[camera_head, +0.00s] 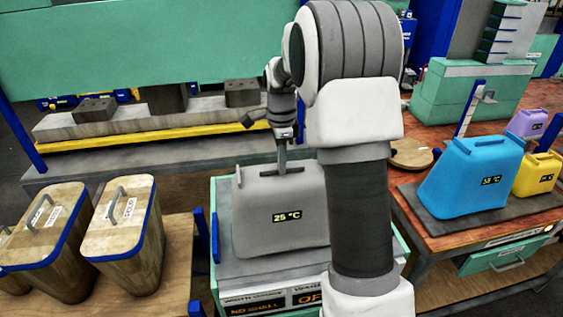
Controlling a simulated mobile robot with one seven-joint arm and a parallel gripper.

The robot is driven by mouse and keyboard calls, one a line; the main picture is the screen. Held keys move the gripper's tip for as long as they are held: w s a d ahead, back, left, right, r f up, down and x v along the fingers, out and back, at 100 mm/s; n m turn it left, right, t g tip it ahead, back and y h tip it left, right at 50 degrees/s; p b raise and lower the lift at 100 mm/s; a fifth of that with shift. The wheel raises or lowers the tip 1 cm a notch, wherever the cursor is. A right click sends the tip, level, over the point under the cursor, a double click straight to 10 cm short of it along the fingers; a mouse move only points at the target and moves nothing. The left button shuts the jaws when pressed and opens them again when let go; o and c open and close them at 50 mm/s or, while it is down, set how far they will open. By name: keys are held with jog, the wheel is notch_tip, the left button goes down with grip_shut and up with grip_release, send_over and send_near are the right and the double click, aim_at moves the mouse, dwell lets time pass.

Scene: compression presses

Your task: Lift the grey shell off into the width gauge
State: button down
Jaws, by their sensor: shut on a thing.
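The grey shell (260,235) is a tapered box with a top handle and a display reading 25 °C. It is upright at the middle, over a green-edged grey stand (228,273); I cannot tell whether it touches the stand. My gripper (283,168) points down at the shell's top and is shut on its handle, though the fingertips are small in view. My arm hides the shell's right side. The stand's front panel (253,308) reads "NO SHELL" beside a partly hidden second sign.
Wooden shells (130,230) stand on a bench at left. At right, a blue shell (473,180), a yellow shell (535,175) and a purple shell (528,124) crowd a red-brown table (440,232). A press bed (150,130) with a yellow edge lies behind.

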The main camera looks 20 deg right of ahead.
jog(key=c, duration=0.9)
grip_release()
notch_tip(320, 180, up, 18)
jog(key=shift+f+p, duration=0.25)
jog(key=shift+p, duration=0.4)
